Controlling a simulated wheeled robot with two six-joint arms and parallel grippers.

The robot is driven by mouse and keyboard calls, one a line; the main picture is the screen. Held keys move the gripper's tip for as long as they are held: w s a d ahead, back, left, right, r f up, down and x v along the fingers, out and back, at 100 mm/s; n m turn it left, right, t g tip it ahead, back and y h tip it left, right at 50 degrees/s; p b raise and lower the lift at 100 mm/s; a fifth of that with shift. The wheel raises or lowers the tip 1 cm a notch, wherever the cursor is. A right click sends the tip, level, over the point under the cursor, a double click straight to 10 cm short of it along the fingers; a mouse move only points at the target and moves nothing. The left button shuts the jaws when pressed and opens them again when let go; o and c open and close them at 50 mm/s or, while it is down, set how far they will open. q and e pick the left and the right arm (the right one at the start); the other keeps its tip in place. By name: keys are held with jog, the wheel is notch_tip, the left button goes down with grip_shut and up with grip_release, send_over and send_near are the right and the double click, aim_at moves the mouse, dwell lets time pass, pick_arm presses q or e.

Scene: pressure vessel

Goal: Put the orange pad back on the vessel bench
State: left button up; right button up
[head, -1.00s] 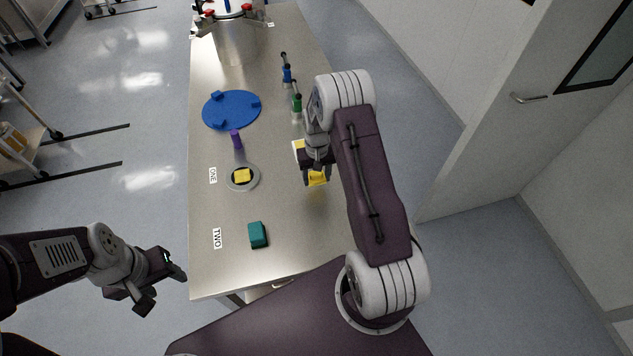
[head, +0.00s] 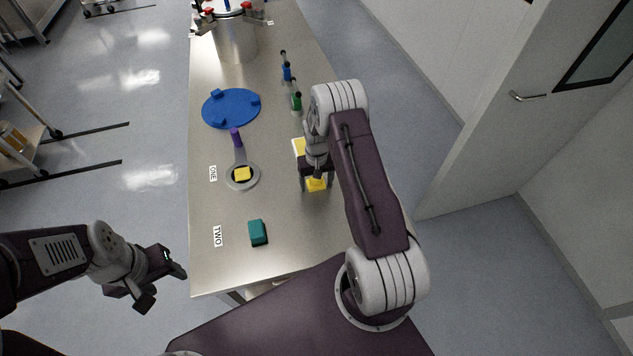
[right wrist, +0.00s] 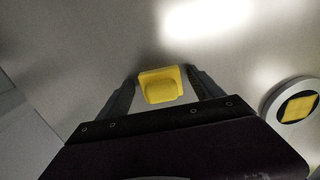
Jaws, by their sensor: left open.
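No clearly orange pad shows on the bench (head: 215,262). A yellow block on a flat yellow base (head: 316,185) is at its right side, and it also shows in the right wrist view (right wrist: 160,86). My right gripper (head: 315,183) is open, with its fingers on either side of this yellow piece. I cannot tell whether they touch it. Another yellow block (head: 242,174) lies on a grey round disc with a handle, near the label ONE. My left gripper (head: 164,283) is open and empty, off the bench's left edge.
A teal block (head: 258,232) lies near the label TWO. A blue disc (head: 231,108), a metal vessel (head: 236,42) and green and blue-handled tools (head: 296,101) stand farther back. A pale yellow item (head: 299,147) is partly hidden behind my right gripper. A cart (head: 30,150) is at left.

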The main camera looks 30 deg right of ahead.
aim_at(316, 180)
jog(key=shift+r, duration=0.1)
notch_tip(316, 180, up, 12)
jog(key=b, duration=0.1)
jog(key=s+a+r+n, duration=0.1)
jog(key=s+a+r, duration=0.2)
jog(key=s, duration=0.6)
jog(key=s+a+r+n+t, duration=0.1)
jog(key=s+a+r, duration=0.2)
jog(key=s+a, duration=0.5)
jog(key=shift+s+n, duration=0.3)
jog(key=shift+s, duration=0.2)
